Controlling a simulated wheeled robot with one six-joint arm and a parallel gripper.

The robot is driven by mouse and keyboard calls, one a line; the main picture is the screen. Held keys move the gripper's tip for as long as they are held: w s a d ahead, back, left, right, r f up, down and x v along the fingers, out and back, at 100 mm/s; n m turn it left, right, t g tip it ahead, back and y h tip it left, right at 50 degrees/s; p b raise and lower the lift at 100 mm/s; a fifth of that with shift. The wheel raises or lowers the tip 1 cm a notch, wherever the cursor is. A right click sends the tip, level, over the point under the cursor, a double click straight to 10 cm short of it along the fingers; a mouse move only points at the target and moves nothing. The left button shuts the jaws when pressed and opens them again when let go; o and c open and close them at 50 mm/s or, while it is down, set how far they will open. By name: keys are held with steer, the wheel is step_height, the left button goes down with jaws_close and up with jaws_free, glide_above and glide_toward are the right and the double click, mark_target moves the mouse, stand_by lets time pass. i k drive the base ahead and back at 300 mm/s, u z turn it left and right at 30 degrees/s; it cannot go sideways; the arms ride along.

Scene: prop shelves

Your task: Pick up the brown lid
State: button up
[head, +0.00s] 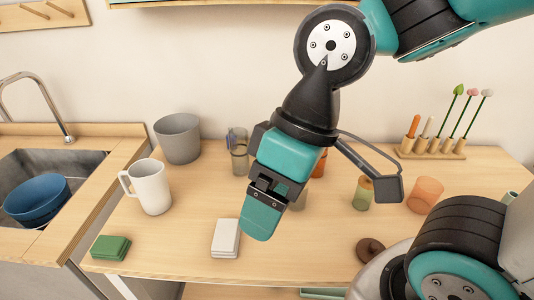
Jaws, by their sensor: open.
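A round brown lid (368,248) lies flat on the wooden table (180,236) near its front edge, partly close to my own arm base in the picture. My gripper (263,215) hangs above the table, to the left of the lid and apart from it. It is open and holds nothing that I can see. Its far finger is largely hidden behind the near teal one.
A white block (226,238) lies below and left of my gripper. A green block (110,247), a white mug (149,187) and a grey pot (178,138) stand at left. An orange cup (425,195) and a peg rack (431,149) stand at right. A sink (78,161) is far left.

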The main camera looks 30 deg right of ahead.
mark_target(366, 249)
steer(key=k, duration=0.5)
steer(key=z, duration=1.2)
steer(key=i, duration=0.6)
steer(key=u, duration=0.65)
